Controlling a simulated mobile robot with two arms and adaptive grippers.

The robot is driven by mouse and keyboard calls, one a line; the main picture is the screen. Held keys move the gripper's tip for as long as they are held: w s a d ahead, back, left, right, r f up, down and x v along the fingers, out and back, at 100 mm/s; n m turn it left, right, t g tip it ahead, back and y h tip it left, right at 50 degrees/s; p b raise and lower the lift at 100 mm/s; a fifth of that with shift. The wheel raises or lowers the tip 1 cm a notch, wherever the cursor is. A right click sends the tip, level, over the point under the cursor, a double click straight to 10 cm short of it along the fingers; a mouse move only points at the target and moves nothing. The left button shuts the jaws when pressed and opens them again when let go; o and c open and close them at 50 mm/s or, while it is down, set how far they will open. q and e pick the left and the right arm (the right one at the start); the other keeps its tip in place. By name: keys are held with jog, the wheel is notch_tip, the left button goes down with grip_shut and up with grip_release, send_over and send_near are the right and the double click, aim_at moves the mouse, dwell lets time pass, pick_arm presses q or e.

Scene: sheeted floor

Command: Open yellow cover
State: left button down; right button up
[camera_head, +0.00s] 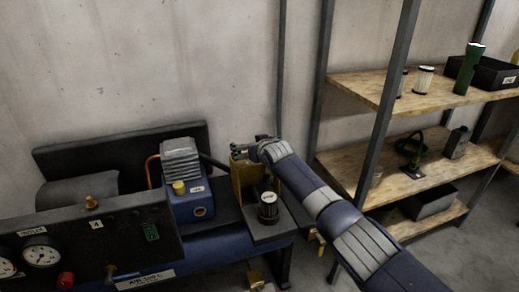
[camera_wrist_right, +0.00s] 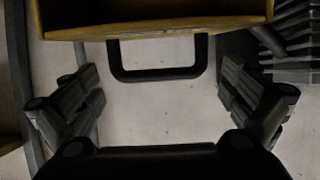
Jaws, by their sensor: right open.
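The yellow cover (camera_head: 243,182) stands upright at the right end of the machine, behind a black cylinder with a pale top. In the right wrist view the yellow cover (camera_wrist_right: 150,28) is a box-like part along the top, with a black U-shaped handle (camera_wrist_right: 157,75) on its edge. My right gripper (camera_head: 243,152) is at the top of the cover in the head view. In the wrist view my right gripper (camera_wrist_right: 161,88) is open, one finger on each side of the handle, apart from it. My left gripper is out of view.
A blue compressor block (camera_head: 190,205) with a finned grey head stands left of the cover. A black panel with gauges (camera_head: 42,252) is at front left. A wooden shelf rack (camera_head: 372,90) with several items stands at right. A concrete wall (camera_head: 150,70) is behind.

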jog(key=v, duration=1.1)
jog(key=shift+s+d, duration=0.15)
jog(key=shift+s, duration=0.1)
jog(key=shift+r, duration=0.1)
